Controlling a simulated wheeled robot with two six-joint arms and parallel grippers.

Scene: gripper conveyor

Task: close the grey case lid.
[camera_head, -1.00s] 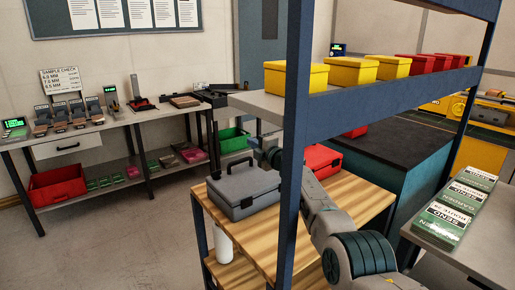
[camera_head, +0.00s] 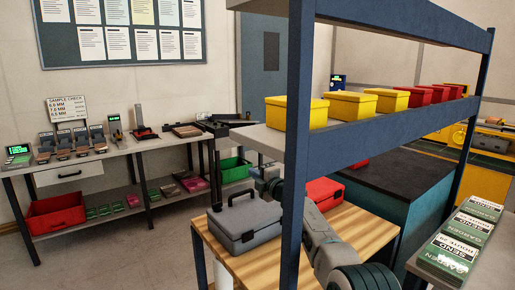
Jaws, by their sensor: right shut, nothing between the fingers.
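The grey case (camera_head: 246,227) sits on the wooden table (camera_head: 262,265), with its lid down and its handle on top. My right arm comes in from the lower right, passing behind the blue rack post. My right gripper (camera_head: 262,174) is shut and empty, just behind and above the case's right rear part. The fingertips are small, and I cannot tell whether they touch the lid. My left gripper is out of view.
A blue rack post (camera_head: 297,130) stands in front of my right arm. Its shelf holds yellow boxes (camera_head: 350,104) and red boxes (camera_head: 419,95). A red case (camera_head: 325,191) lies right of the grey case. Open floor (camera_head: 140,265) lies to the left.

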